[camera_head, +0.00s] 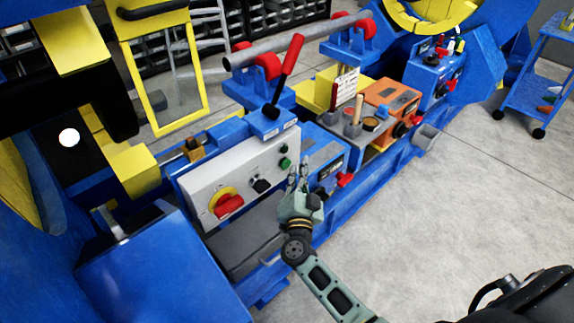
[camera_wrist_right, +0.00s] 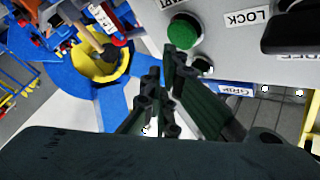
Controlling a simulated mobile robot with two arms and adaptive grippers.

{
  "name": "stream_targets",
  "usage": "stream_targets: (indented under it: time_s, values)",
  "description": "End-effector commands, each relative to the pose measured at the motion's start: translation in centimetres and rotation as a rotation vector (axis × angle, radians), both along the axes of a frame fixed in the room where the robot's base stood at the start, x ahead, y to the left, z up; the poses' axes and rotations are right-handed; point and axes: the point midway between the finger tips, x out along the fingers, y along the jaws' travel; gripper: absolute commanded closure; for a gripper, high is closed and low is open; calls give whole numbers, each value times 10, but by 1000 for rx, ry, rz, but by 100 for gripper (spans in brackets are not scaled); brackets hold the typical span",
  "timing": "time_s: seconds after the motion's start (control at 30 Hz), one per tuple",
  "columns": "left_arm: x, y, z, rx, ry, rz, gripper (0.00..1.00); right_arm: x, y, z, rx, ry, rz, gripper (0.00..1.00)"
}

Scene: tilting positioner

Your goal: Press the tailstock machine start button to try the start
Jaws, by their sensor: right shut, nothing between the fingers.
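A light grey control panel (camera_head: 212,188) stands on the blue tailstock machine. A round green button (camera_head: 285,163) sits near its right end. In the right wrist view the green button (camera_wrist_right: 184,32) is large, with a partly cut-off label beside it. My right gripper (camera_head: 298,167) is just right of the button in the head view, fingers shut and empty. In the right wrist view its fingertips (camera_wrist_right: 168,66) appear just below the button's edge. I cannot tell whether they touch it. My left gripper is not in view.
The panel also carries a red rotary switch (camera_head: 229,206) on yellow and a black selector (camera_head: 260,186). A smaller button (camera_wrist_right: 202,66) is close to the fingers. A black lever with a red grip (camera_head: 288,58) rises above the panel. Open floor (camera_head: 440,215) lies right.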

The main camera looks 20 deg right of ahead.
Motion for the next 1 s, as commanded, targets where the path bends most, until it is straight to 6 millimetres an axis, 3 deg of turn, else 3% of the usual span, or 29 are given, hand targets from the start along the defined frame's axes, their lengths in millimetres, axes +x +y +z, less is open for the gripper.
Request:
stream_targets:
  time_s: [1.0]
  values:
    - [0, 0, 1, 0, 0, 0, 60, 8, 3, 0, 0, 0, 0, 100]
